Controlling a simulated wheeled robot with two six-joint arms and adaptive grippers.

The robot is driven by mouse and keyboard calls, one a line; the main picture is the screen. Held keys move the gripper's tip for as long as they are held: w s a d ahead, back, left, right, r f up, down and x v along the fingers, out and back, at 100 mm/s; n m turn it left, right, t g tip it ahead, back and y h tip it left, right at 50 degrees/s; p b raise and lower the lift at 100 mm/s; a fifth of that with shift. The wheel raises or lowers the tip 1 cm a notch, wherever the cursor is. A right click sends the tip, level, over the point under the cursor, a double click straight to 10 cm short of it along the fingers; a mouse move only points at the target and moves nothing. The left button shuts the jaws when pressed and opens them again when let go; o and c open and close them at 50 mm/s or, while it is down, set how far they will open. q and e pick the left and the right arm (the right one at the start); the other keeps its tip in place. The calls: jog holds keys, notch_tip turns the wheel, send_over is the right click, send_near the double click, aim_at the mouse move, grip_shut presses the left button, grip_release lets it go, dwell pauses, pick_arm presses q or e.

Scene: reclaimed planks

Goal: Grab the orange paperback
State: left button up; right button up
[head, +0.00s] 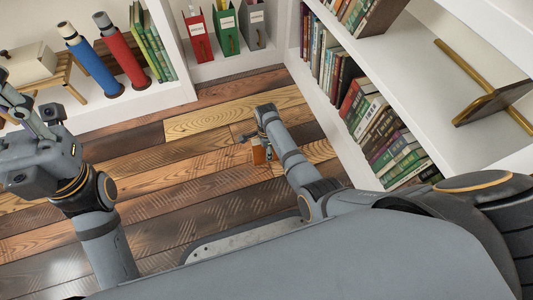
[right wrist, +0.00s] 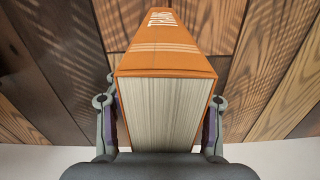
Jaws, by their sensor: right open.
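The orange paperback (head: 259,155) shows small in the head view, below my right wrist and over the plank floor. In the right wrist view the orange paperback (right wrist: 165,62) fills the middle, with its pale page edges facing the camera and white lettering on its orange side. My right gripper (right wrist: 161,112) is open, with one finger on each side of the book; its fingertips are partly hidden by the book. My left gripper (head: 28,112) is at the left edge of the head view, away from the book; its jaw opening is unclear.
White shelves with books (head: 385,135) stand close to the right of my right arm. Red (head: 198,38), green (head: 226,32) and grey (head: 253,24) files stand at the back. Blue (head: 90,62) and red (head: 121,55) cylinders stand on the left shelf. The plank floor (head: 175,175) is clear in the middle.

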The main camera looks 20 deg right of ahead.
jog(key=shift+r, duration=0.15)
grip_shut()
jog(key=shift+r, duration=0.1)
